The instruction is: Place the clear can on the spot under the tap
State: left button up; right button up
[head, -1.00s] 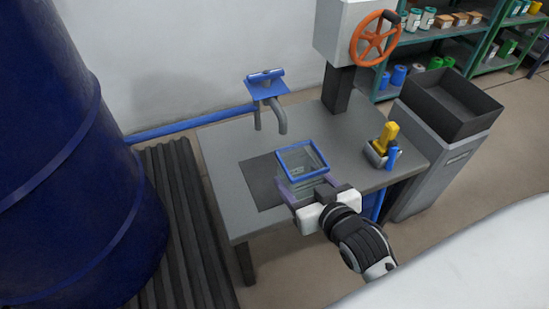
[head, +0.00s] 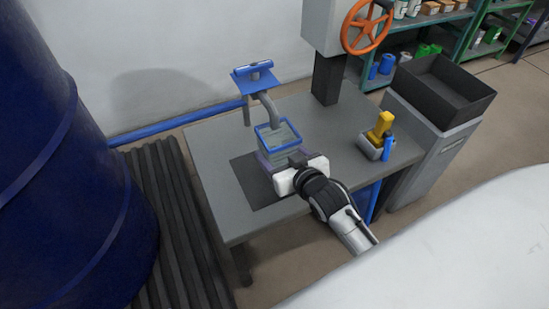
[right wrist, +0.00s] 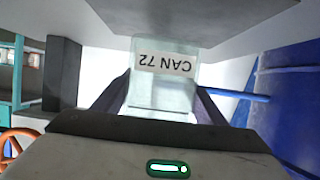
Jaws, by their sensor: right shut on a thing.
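The clear can (head: 284,137) is a see-through square container with a blue rim, seen in the head view. My right gripper (head: 279,160) is shut on it and holds it upright near the tap. In the right wrist view the can (right wrist: 163,92) sits between the purple fingers, with a label reading CAN 72 upside down. The tap (head: 266,104) has a blue top and a grey curved spout, whose end is just at the can's far rim. A dark mat (head: 246,178) lies on the table below the can. Whether the can touches it is unclear. My left gripper is not in view.
The grey table (head: 214,150) has free room at its left and back. A small grey holder (head: 369,147) with yellow and blue items stands at the right. A post with an orange wheel (head: 367,26) rises behind. A large blue drum (head: 70,170) stands left.

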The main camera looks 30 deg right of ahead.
jog(key=shift+w, duration=1)
notch_tip(320, 180, down, 4)
jog(key=shift+r+b, duration=0.15)
jog(key=shift+b, duration=0.8)
jog(key=shift+r, duration=0.1)
jog(key=shift+f, duration=0.3)
jog(key=o, duration=1.1)
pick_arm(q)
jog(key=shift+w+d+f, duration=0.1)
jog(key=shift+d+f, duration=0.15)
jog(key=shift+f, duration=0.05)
pick_arm(e)
jog(key=shift+o, duration=0.2)
jog(key=shift+r, duration=0.1)
